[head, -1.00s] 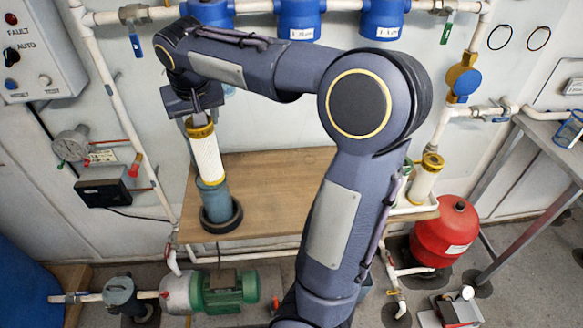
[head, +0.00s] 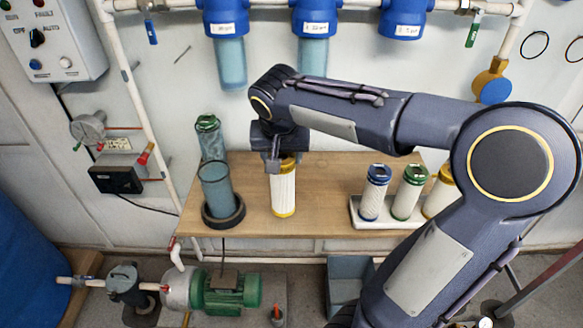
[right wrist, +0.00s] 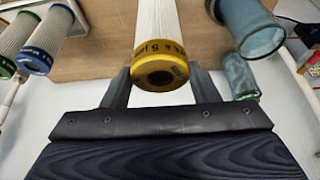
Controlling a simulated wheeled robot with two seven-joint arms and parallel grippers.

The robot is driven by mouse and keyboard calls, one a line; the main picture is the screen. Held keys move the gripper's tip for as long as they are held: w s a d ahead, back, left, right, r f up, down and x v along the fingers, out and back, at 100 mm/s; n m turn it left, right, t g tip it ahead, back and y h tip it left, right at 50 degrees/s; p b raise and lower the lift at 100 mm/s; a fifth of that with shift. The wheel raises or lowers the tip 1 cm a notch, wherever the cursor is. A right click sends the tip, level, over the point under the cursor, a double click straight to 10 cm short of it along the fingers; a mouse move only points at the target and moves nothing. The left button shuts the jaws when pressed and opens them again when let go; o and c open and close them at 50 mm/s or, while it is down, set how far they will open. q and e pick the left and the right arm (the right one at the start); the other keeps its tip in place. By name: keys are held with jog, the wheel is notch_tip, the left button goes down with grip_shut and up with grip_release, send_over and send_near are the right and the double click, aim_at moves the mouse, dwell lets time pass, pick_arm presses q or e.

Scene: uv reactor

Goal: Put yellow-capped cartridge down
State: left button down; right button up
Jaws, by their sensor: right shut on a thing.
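The yellow-capped cartridge (head: 284,190) is white and ribbed, with yellow ends. My right gripper (head: 285,160) is shut on its top end and holds it upright over the middle of the wooden bench (head: 320,190). I cannot tell whether its lower end touches the bench. In the right wrist view, the yellow cap (right wrist: 160,66) sits between the two fingers (right wrist: 160,88), with the white body running away toward the bench. My left gripper is not in view.
Left of the cartridge, an open blue bowl (head: 215,182) stands in a black ring (head: 223,219). A green-topped cartridge (head: 211,140) in a clear blue sleeve is behind it. At right, a white tray (head: 377,225) holds blue-, green- and yellow-capped cartridges. Bench between is clear.

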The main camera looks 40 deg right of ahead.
jog(key=w+d+x, duration=0.1)
jog(key=x, duration=0.9)
jog(key=shift+d, duration=0.4)
jog(key=shift+f, duration=0.25)
jog(key=o, duration=1.3)
jog(key=shift+r, duration=0.1)
